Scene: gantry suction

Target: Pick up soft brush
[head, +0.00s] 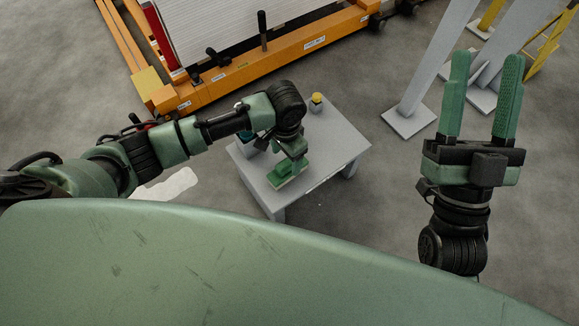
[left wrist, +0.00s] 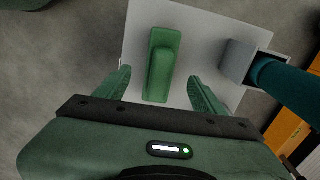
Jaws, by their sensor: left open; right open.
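The soft brush, a green elongated block, lies on the small grey table (head: 345,148), and its upper side shows in the left wrist view (left wrist: 162,66). My left gripper (head: 288,166) is over the table, pointing down at the brush. In the left wrist view my left gripper (left wrist: 160,76) has its fingers apart, one on each side of the brush, with gaps to both. I cannot tell its exact height above the brush. My right gripper (head: 484,95) is open and empty, off to the right of the table, its fingers pointing away.
A small yellow-topped item (head: 316,102) stands at the table's back. A teal cylinder (left wrist: 285,80) in a grey holder (left wrist: 239,60) is beside the brush. An orange-framed gantry (head: 270,57) stands behind, with a grey post (head: 432,65) at right.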

